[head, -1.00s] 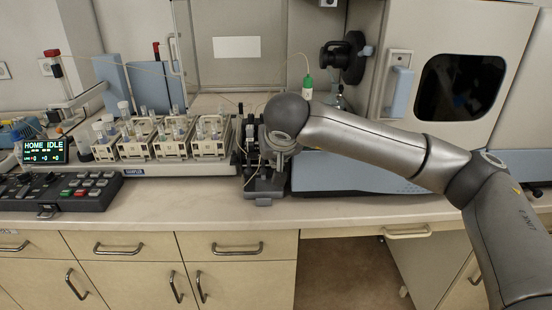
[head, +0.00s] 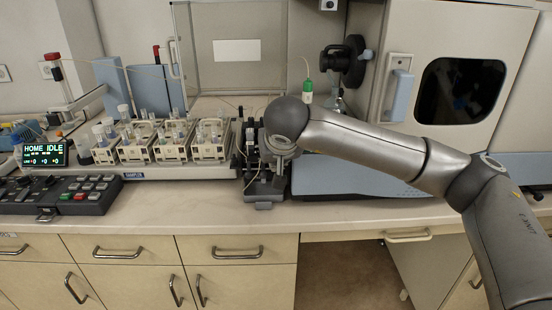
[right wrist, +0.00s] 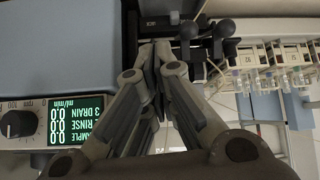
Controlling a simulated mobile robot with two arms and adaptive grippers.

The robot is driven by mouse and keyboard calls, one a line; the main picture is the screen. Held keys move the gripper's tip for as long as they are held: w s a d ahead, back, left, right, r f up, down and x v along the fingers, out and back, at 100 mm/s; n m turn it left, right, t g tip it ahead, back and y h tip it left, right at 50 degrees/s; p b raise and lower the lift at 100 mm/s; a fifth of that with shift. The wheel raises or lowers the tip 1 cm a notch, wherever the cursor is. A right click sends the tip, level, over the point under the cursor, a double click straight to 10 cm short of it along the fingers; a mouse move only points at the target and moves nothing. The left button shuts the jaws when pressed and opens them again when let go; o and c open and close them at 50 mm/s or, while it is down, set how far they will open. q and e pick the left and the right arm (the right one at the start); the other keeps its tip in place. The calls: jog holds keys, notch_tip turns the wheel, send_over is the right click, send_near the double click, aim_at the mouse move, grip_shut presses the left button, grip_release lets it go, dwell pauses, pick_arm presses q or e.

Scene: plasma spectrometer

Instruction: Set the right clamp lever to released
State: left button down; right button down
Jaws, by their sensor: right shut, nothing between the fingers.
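My right gripper (right wrist: 158,52) is shut and empty in the right wrist view. Its fingertips are close to dark levers with round black knobs (right wrist: 188,30) and (right wrist: 224,28), which lie just to the right of the tips. I cannot tell which of them is the right clamp lever, its setting, or whether the fingers touch it. In the head view the clamp unit (head: 264,190) stands on the bench at the centre, partly hidden by my right wrist. My left gripper is out of view.
A rack of sample vials (head: 160,150) stands left of the clamp unit. The spectrometer cabinet (head: 392,40) is at the back right. A display with a control knob (right wrist: 19,124) shows at the lower left in the right wrist view. The bench front strip (head: 180,213) is clear.

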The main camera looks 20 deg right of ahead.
jog(key=shift+w, duration=0.2)
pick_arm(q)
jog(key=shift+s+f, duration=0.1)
pick_arm(e)
jog(key=shift+w+d+f, duration=0.1)
jog(key=shift+w+d, duration=0.1)
jog(key=shift+w, duration=0.1)
jog(key=shift+f, duration=0.1)
jog(key=v, duration=1.2)
jog(key=shift+r, duration=0.35)
